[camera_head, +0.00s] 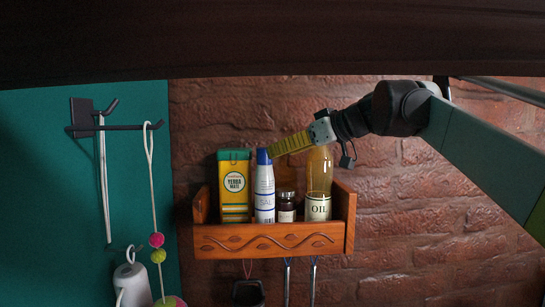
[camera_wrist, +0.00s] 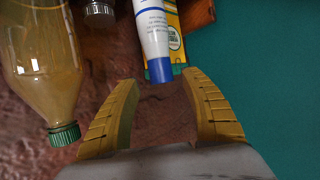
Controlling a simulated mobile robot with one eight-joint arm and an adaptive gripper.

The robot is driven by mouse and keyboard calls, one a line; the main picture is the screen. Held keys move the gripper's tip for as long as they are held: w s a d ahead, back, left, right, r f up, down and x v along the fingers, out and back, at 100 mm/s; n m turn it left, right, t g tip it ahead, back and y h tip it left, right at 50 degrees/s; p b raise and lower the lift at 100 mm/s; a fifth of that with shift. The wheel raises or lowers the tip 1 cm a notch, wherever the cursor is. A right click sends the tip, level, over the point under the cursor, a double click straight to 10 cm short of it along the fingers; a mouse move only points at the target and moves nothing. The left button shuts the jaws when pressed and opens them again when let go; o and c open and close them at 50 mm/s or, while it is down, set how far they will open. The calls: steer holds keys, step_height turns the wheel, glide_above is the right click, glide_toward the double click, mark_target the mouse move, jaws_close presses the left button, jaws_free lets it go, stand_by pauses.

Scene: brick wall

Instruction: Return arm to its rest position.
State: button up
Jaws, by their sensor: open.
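My gripper (camera_head: 271,151) has yellow ribbed fingers and reaches in from the right, above the wooden shelf. Its tips are beside the blue cap of the white salt bottle (camera_head: 265,195). In the wrist view my gripper (camera_wrist: 159,77) is open, with the salt bottle's blue cap (camera_wrist: 160,70) showing between the fingertips. I cannot tell if the fingers touch the cap. The salt bottle stands upright on the shelf. The arm passes in front of the top of the oil bottle (camera_head: 318,185) and hides its cap in the head view.
The wooden shelf (camera_head: 270,243) on the brick wall also holds a yerba mate box (camera_head: 234,190) and a small dark jar (camera_head: 286,208). The oil bottle (camera_wrist: 45,70) is close to the left finger in the wrist view. Hooks (camera_head: 105,127) hang on the teal panel at left.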

steer(key=shift+s+d+r, duration=0.15)
steer(key=shift+s+d, duration=0.05)
steer(key=shift+d, duration=0.05)
steer(key=s+d+f+m+h+b, duration=0.3)
steer(key=s+f+b, duration=0.6)
steer(key=f, duration=1.3)
steer(key=s+d+f+m+g+h+b, duration=0.1)
steer(key=s+d+f+m+h+b, duration=0.2)
steer(key=s+f+b, duration=0.6)
steer(key=s+d+f+m+g+h+b, duration=0.1)
steer(key=s+f+b, duration=0.8)
steer(key=f, duration=2.7)
steer(key=s+d+m+h, duration=0.2)
steer(key=s, duration=0.4)
steer(key=shift+d+h+b, duration=0.3)
steer(key=shift+b, duration=0.1)
